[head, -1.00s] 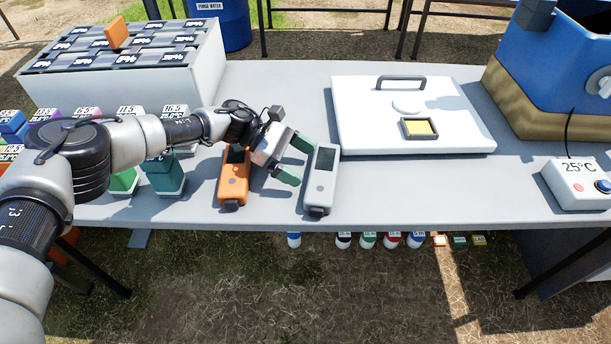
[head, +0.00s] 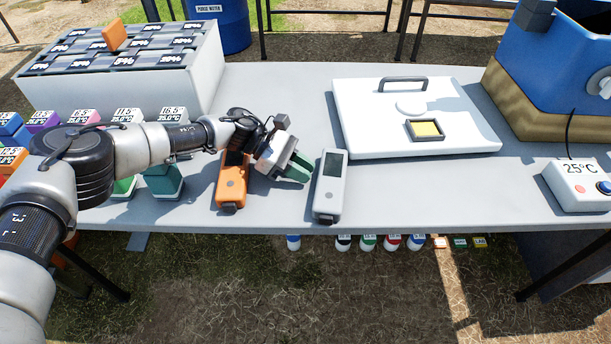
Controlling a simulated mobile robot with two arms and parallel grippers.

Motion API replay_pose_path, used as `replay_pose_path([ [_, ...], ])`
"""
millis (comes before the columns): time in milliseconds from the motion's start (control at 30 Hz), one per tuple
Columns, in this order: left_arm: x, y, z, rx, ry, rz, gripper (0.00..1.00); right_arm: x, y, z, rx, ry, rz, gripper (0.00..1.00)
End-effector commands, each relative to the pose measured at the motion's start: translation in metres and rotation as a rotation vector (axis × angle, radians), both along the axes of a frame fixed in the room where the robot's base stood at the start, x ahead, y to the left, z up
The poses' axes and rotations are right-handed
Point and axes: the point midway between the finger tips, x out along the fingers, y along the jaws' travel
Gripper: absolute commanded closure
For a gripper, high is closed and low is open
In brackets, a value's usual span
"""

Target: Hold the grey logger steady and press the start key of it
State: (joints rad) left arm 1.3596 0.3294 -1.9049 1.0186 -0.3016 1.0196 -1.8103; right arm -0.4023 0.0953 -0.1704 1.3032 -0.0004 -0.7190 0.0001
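The grey logger (head: 328,188) lies on the table near its front edge, its dark screen toward the back. My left gripper (head: 301,170) is just left of the grey logger's upper part. Its green fingers are close together, with nothing visible between them. I cannot tell whether the fingertips touch the logger's side. The start key is too small to make out clearly. My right gripper is not in view.
An orange logger (head: 231,190) lies under and beside my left wrist. A white lidded box (head: 460,142) with a handle is to the right. A white 25°C unit (head: 578,190) is at far right. The table (head: 430,190) is clear between the grey logger and this unit.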

Motion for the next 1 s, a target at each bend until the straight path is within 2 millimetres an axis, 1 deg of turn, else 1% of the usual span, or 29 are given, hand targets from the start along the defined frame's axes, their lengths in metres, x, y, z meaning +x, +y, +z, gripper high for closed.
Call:
replay_pose_path([
  [33,0.0005,0.0002,0.0006,0.000,0.000,0.001,0.89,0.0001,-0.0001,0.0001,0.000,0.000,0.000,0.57],
  [100,0.0007,0.0002,0.0009,-0.001,-0.001,0.001,0.99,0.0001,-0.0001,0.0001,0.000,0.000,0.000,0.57],
  [267,0.0010,0.0003,0.0015,-0.002,-0.002,0.002,1.00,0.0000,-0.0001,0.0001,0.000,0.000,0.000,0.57],
  [300,0.0010,0.0003,0.0015,-0.002,-0.002,0.002,0.98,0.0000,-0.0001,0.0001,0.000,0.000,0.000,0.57],
  [833,0.0013,0.0003,0.0019,-0.002,-0.003,0.003,0.16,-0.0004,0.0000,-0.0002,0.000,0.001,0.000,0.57],
  [867,0.0013,0.0003,0.0019,-0.003,-0.003,0.003,0.15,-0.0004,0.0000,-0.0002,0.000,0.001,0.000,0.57],
  [1000,0.0013,0.0003,0.0019,-0.003,-0.003,0.003,0.15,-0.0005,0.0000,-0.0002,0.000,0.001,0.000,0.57],
])
